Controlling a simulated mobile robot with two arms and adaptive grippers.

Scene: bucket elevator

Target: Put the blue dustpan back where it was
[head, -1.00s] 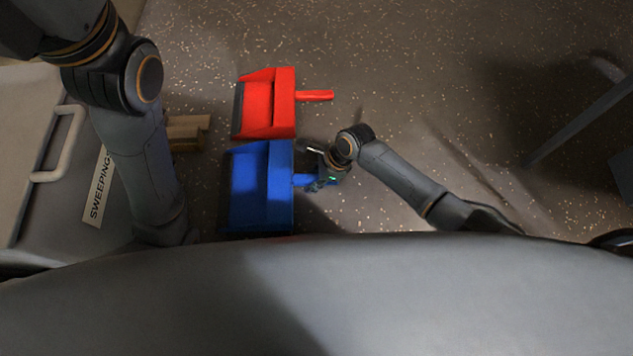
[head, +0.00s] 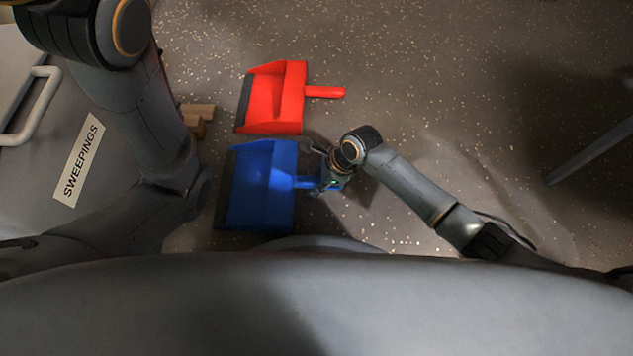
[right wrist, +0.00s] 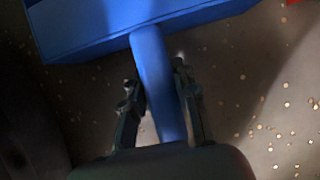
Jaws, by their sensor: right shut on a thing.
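The blue dustpan (head: 262,190) is in the middle of the head view, with its open edge to the left and its handle to the right. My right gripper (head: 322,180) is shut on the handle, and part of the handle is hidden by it. In the right wrist view the blue handle (right wrist: 150,65) runs between the two fingers (right wrist: 160,100), and the pan's edge shows at the top. I cannot tell whether the pan touches the floor. My left arm shows at the left in the head view, but its gripper is not in view.
A red dustpan (head: 275,97) lies on the speckled floor just beyond the blue one. A grey bin lid labelled SWEEPINGS (head: 25,190) is at the left. Wooden blocks (head: 197,115) lie beside the bin. A dark leg-like bar (head: 590,155) is at the right. Floor at upper right is clear.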

